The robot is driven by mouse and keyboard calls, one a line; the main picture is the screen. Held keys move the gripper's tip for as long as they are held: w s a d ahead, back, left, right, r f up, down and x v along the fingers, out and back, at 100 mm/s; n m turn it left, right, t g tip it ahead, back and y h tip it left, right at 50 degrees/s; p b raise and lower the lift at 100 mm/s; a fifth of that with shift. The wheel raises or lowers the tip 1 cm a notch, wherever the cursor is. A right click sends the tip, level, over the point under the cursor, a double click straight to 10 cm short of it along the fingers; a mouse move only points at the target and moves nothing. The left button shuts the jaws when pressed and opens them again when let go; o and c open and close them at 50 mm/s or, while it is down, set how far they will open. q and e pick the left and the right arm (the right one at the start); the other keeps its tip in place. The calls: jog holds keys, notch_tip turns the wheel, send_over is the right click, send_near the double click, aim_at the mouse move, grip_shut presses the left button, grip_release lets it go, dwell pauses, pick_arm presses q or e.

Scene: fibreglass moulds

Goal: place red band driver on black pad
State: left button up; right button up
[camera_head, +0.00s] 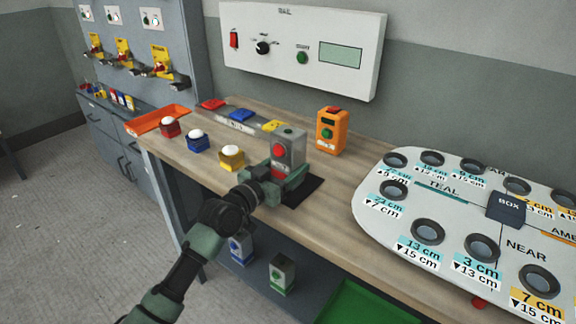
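A grey box with a round red button and a red band low on its front, which I take as the red band driver (287,149), stands upright over the workbench. My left gripper (282,180) has its teal fingers on both sides of the box's lower part and appears shut on it. The black pad (312,187) shows as a dark patch just right of and below the gripper. The box and fingers hide part of it. I cannot tell whether the box's base touches the pad. My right gripper is not in view.
An orange box (332,131) stands behind right. Red (169,127), blue (198,142) and yellow (231,157) domed blocks stand left, near an orange tray (158,120). A white board with holes (375,212) is at right. The wooden bench (330,225) is clear in front of the pad.

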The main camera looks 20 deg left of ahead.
pick_arm(q)
jog(key=o, duration=1.8)
jog(key=shift+c, duration=0.2)
jog(key=b+v, duration=0.1)
jog(key=v, duration=1.1)
jog(key=shift+r, duration=0.1)
